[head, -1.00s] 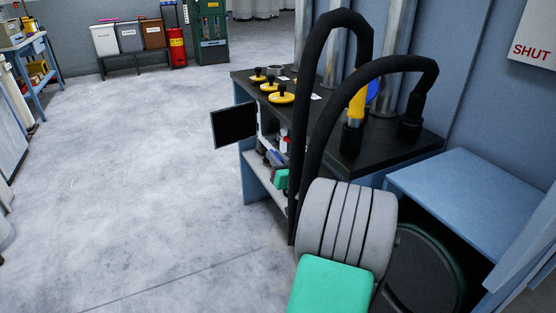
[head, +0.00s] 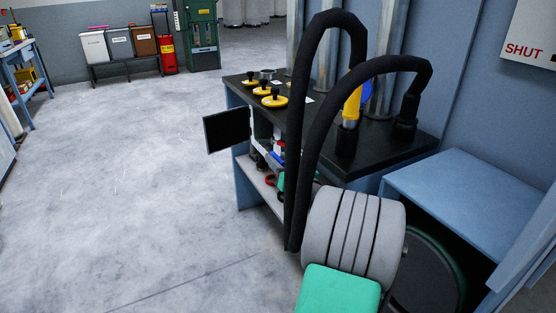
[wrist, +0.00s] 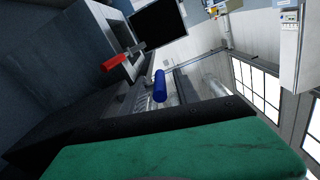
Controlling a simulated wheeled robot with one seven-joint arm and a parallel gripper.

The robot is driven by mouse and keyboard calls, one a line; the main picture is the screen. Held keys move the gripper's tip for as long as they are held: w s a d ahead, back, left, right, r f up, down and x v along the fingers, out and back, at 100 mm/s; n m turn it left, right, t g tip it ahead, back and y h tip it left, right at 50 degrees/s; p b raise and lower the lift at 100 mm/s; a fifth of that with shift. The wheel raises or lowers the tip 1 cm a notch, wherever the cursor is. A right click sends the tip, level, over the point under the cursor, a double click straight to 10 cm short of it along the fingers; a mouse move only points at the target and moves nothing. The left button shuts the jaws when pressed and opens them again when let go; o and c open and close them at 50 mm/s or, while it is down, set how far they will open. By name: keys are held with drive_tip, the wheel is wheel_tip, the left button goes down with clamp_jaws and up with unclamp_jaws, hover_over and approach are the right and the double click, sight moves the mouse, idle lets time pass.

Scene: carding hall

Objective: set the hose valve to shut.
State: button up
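Two black hoses (head: 325,110) loop up from the dark bench top and hang down in front of it. A yellow fitting (head: 351,106) stands at one hose end, with a blue part (head: 366,91) partly hidden behind it. In the wrist view a red handle (wrist: 115,62) and a blue cylinder (wrist: 160,86) show beside a pale housing. I cannot tell which of these is the hose valve or how it is set. A green slab with a black edge (wrist: 180,155), seemingly part of my gripper, fills the bottom of the wrist view. No separate fingertips show.
A dark bench (head: 385,150) carries several yellow knobbed discs (head: 264,88). A black panel (head: 226,130) juts out at its left, above a cluttered shelf. The floor at left is clear.

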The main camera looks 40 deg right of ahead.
drive_tip(key=v, duration=0.7)
drive_tip(key=shift+s, duration=0.25)
